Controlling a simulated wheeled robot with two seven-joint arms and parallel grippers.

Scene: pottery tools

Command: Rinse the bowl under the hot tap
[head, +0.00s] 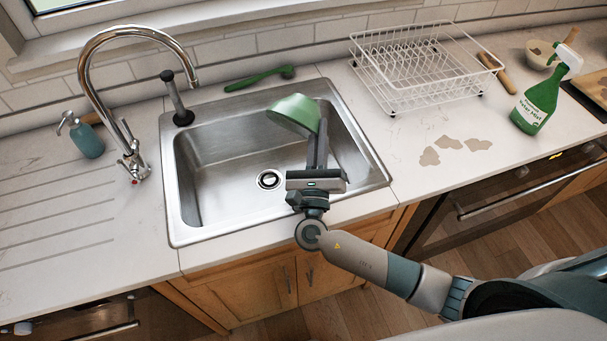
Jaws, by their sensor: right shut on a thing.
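The green bowl (296,112) is tilted on its side above the far right part of the steel sink (225,150). My right gripper (317,140) reaches in from the lower right and is shut on the bowl's right side. The chrome tap (100,105) stands left of the sink, and its curved spout ends over the sink's far left part. The bowl is to the right of the spout, apart from it. A red dot shows at the tap's base by the levers. No water stream is visible. My left gripper is out of view.
A dark-handled tool (177,100) stands at the sink's far left corner. A green brush (258,78) lies behind the sink. A soap bottle (84,137) is left of the tap. A white dish rack (425,65) and a green spray bottle (538,97) stand right. Brown stains mark the counter.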

